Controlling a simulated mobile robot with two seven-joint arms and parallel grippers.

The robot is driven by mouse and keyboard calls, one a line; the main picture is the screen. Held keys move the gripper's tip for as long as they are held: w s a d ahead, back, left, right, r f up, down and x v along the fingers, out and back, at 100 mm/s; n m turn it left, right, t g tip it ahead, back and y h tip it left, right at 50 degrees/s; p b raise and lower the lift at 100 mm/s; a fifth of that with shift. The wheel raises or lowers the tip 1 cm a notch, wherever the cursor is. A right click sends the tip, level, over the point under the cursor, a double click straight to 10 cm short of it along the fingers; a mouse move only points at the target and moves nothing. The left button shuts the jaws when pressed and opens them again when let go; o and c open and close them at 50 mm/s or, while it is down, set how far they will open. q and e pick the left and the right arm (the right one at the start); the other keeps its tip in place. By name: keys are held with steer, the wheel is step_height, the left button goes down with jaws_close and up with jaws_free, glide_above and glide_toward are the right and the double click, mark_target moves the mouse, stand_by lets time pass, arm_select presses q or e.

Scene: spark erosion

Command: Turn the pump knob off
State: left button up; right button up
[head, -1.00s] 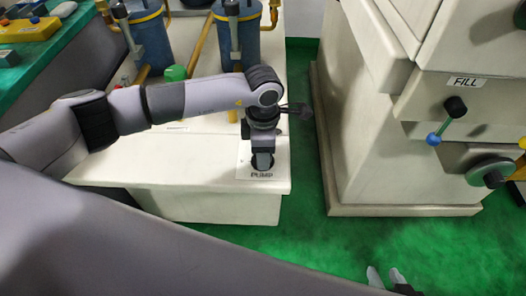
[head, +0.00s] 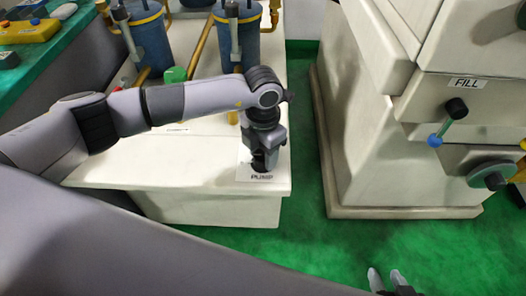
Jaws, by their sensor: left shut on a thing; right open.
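The pump knob (head: 258,167) is a small dark knob on a white plate (head: 244,172) labelled PUMP, at the front right corner of the cream cabinet top. My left gripper (head: 265,160) points down over the plate and is shut on the knob, hiding most of it. Which way the knob points cannot be seen. My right gripper (head: 386,279) is open and empty at the bottom edge of the head view, over the green floor and away from the pump plate.
Two blue canisters (head: 150,42) with brass pipes and a green knob (head: 175,75) stand behind my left arm. A large cream machine (head: 355,140) with a FILL lever (head: 447,124) and a handwheel (head: 492,173) stands right. Green floor (head: 300,225) lies between.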

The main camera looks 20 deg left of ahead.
mark_target(263, 154)
stand_by(0.6)
arm_select(q)
steer(key=o, duration=1.1)
steer(key=shift+c, duration=0.2)
steer(key=shift+r, duration=3.65)
